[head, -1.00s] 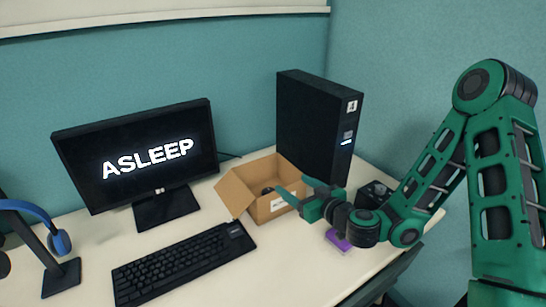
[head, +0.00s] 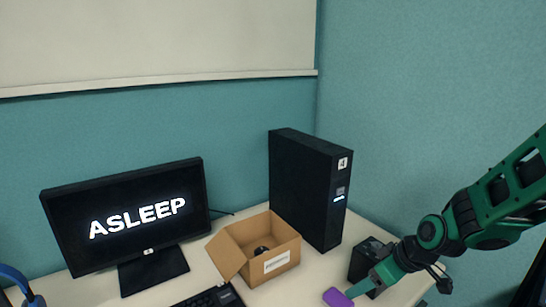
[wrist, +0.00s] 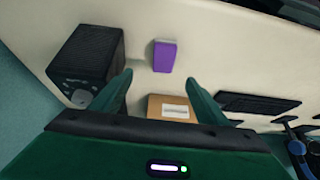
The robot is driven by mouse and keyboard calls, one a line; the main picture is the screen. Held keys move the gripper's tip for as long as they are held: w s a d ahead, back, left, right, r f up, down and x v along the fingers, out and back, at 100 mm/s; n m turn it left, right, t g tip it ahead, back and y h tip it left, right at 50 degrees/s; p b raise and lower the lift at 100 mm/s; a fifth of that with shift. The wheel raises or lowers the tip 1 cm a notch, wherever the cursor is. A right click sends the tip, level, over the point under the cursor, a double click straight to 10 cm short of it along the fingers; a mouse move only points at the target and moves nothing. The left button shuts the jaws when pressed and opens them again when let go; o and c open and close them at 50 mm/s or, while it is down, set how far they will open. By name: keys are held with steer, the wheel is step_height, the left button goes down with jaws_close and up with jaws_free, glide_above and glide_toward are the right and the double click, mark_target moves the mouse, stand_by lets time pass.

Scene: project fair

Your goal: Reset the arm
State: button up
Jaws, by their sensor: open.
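My green arm comes in from the right in the head view. My gripper (head: 365,288) is over the right part of the table, close to a purple block (head: 338,298) and a black box (head: 366,259). In the wrist view my gripper (wrist: 162,98) is open, its two green fingers apart with nothing between them. The purple block (wrist: 165,55) lies beyond the fingertips there, and the black box (wrist: 88,62) stands beside the left finger.
An open cardboard box (head: 270,262) with a dark item inside stands mid-table. Behind it is a black computer tower (head: 308,190). A monitor (head: 130,220) reading ASLEEP and a keyboard (head: 212,298) are to the left. Blue headphones (head: 22,285) show at the left edge. Teal walls close the back and right.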

steer(key=s+d+r+m+g+h, duration=0.1)
steer(key=s+d+r+m, duration=0.2)
steer(key=s, duration=0.5)
steer(key=s+d+r+m+g+h, duration=0.1)
steer(key=s+d+r+m+g, duration=0.1)
steer(key=s+d+r+m, duration=0.2)
steer(key=s+d+r+m+g+h, duration=0.1)
steer(key=s+d+r+m, duration=0.2)
steer(key=s+d+m, duration=0.3)
steer(key=s+d, duration=0.4)
steer(key=s, duration=0.1)
steer(key=shift+s+r+g+h, duration=0.15)
steer(key=shift+s+g+h, duration=0.15)
steer(key=shift+w, duration=0.15)
steer(key=shift+w+f, duration=0.25)
steer(key=shift+w, duration=0.25)
